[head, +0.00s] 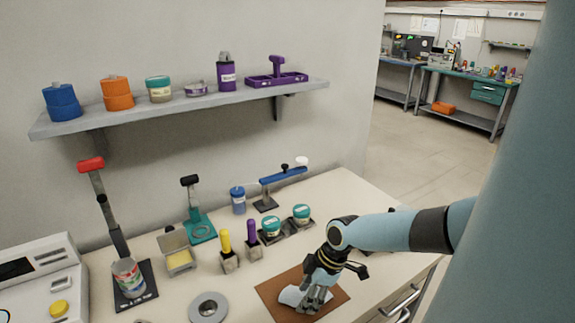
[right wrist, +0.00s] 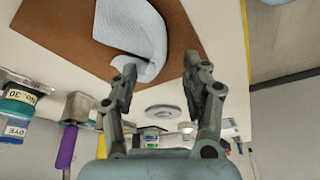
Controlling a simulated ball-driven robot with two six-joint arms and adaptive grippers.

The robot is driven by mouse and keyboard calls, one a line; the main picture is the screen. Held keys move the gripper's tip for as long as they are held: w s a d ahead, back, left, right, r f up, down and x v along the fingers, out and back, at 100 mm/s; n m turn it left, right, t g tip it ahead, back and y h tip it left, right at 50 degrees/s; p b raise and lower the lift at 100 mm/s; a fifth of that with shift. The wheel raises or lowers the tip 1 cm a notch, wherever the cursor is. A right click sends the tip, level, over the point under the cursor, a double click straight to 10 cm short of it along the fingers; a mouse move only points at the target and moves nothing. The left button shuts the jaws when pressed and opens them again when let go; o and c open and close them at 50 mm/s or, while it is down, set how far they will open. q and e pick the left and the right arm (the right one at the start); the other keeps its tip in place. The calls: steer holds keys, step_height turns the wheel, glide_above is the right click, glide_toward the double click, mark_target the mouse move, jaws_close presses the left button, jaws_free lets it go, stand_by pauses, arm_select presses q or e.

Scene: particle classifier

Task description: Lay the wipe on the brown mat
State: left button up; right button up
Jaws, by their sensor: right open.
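The white wipe (head: 291,297) lies on the brown mat (head: 334,296) at the front of the bench. In the right wrist view the wipe (right wrist: 135,28) looks curled or folded, with brown mat (right wrist: 55,28) around it. My right gripper (head: 313,303) is above the mat at the wipe's right side in the head view. In the right wrist view its two fingers (right wrist: 163,82) are spread apart with nothing held between them, and the wipe lies just beyond the fingertips. My left gripper is in neither view.
A grey disc (head: 208,308) lies left of the mat. Yellow-handled (head: 225,243) and purple-handled (head: 252,233) tools stand in blocks behind it, with teal-lidded jars (head: 301,215) nearby. A can (head: 128,277) stands at left. Drawers are under the bench's front right edge.

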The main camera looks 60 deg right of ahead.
steer(key=a+r, duration=0.1)
steer(key=r, duration=0.1)
steer(key=s+a+r, duration=0.1)
steer(key=r, duration=0.2)
steer(key=s+a+r, duration=0.1)
steer(key=r, duration=0.2)
steer(key=shift+c, duration=0.3)
steer(key=shift+w+d+f, duration=0.15)
steer(key=shift+c, duration=1.1)
steer(key=shift+w+d+f, duration=0.1)
steer(key=shift+d+f, duration=0.1)
steer(key=shift+f, duration=0.05)
steer(key=shift+c, duration=1)
steer(key=d+f, duration=0.1)
steer(key=w+d+f, duration=0.1)
steer(key=shift+w+d+f, duration=0.2)
steer(key=shift+d+f, duration=0.15)
jaws_close()
steer(key=shift+w+d+f, duration=0.1)
steer(key=shift+f, duration=0.5)
steer(key=shift+w+d+f, duration=0.1)
steer(key=shift+f, duration=0.45)
steer(key=shift+s+f, duration=0.15)
steer(key=shift+f, duration=0.35)
steer(key=shift+f, duration=0.1)
